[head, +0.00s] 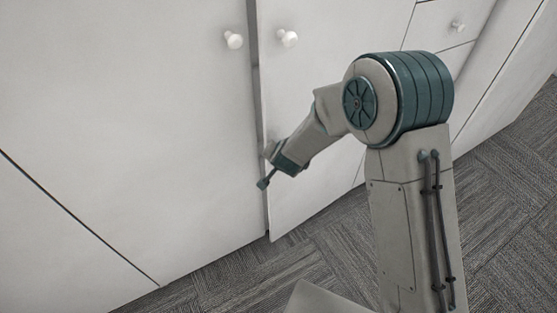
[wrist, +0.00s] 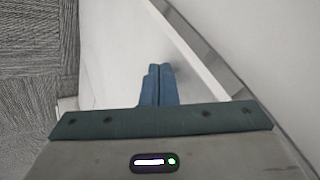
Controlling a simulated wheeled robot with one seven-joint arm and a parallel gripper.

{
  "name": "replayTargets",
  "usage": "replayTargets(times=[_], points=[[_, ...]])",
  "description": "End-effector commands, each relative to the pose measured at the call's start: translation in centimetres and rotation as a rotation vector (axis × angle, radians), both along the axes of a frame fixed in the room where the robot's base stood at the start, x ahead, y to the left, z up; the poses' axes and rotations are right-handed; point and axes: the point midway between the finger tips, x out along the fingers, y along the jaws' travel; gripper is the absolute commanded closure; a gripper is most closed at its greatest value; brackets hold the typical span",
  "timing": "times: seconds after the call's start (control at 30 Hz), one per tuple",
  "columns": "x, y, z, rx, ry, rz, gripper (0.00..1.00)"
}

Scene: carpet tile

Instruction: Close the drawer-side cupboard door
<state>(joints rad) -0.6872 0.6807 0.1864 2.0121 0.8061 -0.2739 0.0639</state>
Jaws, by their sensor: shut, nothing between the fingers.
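The drawer-side cupboard door (head: 320,110) is the white door with a round knob (head: 288,38), left of the drawers. It stands slightly ajar, with a narrow dark gap along its left edge. In the wrist view the door's face (wrist: 110,55) and its pale edge (wrist: 192,48) show, with a grey gap beyond. My gripper (head: 263,184) is low by the door's free edge. Its blue fingers are together and empty in the wrist view (wrist: 157,72), in front of the door's face. I cannot tell whether they touch it.
The neighbouring left door (head: 130,120) has its own knob (head: 233,40) and looks closed. A drawer with a small knob (head: 459,26) is at the upper right. Grey carpet tile (head: 310,270) lies clear in front of the cupboards.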

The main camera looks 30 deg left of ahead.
Motion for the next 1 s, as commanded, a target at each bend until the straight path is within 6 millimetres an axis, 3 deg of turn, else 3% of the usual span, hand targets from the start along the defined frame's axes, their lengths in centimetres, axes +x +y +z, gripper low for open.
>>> replayTargets(times=[0.27, 0.53, 0.7, 1.0], points=[[-0.1, -0.3, -0.1, 0.000, 0.000, 0.000, 1.00], [-1.4, -3.3, -0.5, 0.000, -0.002, 0.003, 1.00], [-3.5, -4.0, 3.1, 0.001, -0.004, 0.008, 1.00], [-6.3, -5.2, 7.2, 0.000, -0.003, 0.008, 1.00]])
